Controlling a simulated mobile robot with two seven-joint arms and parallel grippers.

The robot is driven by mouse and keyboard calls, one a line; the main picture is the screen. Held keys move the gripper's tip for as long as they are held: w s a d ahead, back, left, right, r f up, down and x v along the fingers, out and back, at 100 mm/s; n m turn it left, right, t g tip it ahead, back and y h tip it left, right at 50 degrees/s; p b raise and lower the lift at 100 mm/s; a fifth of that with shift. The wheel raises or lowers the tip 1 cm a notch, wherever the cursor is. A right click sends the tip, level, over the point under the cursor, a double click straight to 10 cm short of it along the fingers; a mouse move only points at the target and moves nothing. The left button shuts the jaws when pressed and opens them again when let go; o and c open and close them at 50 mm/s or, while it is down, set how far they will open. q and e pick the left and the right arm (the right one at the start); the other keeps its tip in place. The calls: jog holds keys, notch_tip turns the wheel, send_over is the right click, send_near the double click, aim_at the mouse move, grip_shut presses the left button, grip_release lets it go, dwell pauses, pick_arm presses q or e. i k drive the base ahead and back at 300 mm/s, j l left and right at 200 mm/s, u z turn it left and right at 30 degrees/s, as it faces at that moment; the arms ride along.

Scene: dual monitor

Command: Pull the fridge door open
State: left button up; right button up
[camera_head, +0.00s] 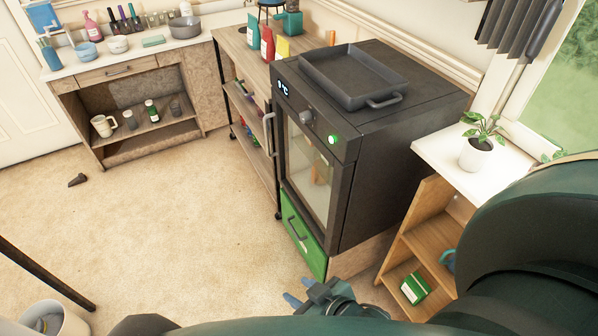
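The fridge is a black cabinet (400,130) with a glass-fronted door (308,170), a small lit display and two knobs. The door looks shut. A vertical metal handle (269,133) stands at the door's left edge. Below the door is a green drawer front (303,232) with a dark handle. My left gripper is not in view.
A black tray (353,78) lies on the fridge top. A wooden shelf unit (425,235) with a potted plant (476,155) stands at right, close to my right arm. A counter (245,50) with bottles adjoins the fridge at left. The floor (180,220) in front is largely clear.

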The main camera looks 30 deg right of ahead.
aim_at(329, 240)
jog(key=z, duration=0.6)
jog(key=i+j+z, duration=0.15)
jog(key=z, duration=0.2)
jog(key=i+j+z, duration=0.5)
jog(key=z, duration=0.2)
jog(key=i+j, duration=0.15)
jog(key=j, duration=0.15)
jog(key=i+j, duration=0.2)
jog(key=i+j+z, duration=0.1)
jog(key=j, duration=0.25)
